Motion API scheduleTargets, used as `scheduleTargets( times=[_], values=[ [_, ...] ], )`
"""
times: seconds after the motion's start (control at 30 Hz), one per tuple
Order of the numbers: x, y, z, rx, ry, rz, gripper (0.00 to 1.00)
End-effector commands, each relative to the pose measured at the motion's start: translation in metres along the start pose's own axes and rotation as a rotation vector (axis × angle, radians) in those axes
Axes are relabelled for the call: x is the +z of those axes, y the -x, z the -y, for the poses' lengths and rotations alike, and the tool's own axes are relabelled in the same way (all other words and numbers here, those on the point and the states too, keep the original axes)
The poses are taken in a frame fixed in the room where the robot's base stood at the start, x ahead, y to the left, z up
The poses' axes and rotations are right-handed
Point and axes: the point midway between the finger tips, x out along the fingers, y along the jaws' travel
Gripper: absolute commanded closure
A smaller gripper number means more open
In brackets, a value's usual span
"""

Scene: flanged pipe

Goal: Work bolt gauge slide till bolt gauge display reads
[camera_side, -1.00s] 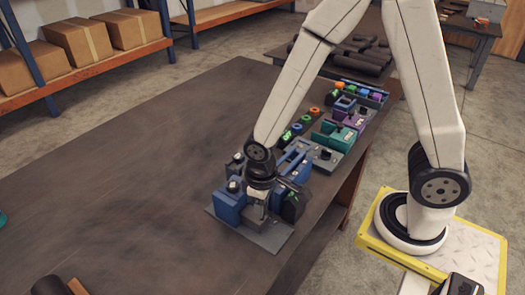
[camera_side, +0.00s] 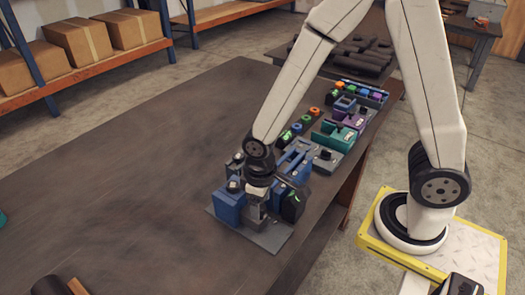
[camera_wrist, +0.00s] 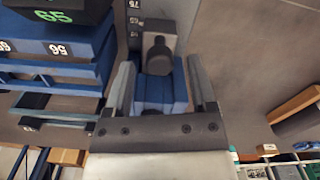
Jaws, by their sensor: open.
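The bolt gauge stands on a grey base plate (camera_side: 268,241) at the table's near right edge. Its dark display box (camera_side: 292,206) is right of my gripper; in the wrist view the display (camera_wrist: 52,15) shows a green 65 at the top left, partly cut off. My gripper (camera_wrist: 160,72) is open, pointing down over the gauge. A blue ribbed block (camera_wrist: 160,95) with a dark knob (camera_wrist: 158,55) lies between its fingers, with gaps visible at the sides. It appears to be the slide. A scale strip with numbers (camera_wrist: 134,22) runs beside it. My gripper (camera_side: 254,214) hides part of the gauge in the side view.
A blue block (camera_side: 228,208) stands close left of my gripper. Blue parts marked 56 (camera_wrist: 58,50) lie left in the wrist view. Behind are a green fixture (camera_side: 335,135) and several coloured pieces along the right edge.

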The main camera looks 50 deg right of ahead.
Motion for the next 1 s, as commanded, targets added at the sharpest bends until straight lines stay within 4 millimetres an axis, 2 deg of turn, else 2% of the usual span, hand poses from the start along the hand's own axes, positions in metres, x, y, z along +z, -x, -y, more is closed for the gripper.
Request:
scheduleTargets(
  times=[0.6, 0.8, 1.0],
  values=[
    [-0.001, 0.059, 0.0, 0.0, 0.0, -0.004, 0.28],
    [0.0, 0.07, 0.0, 0.0, 0.0, -0.001, 0.28],
    [0.0, 0.072, 0.0, 0.0, 0.0, -0.001, 0.28]
  ],
)
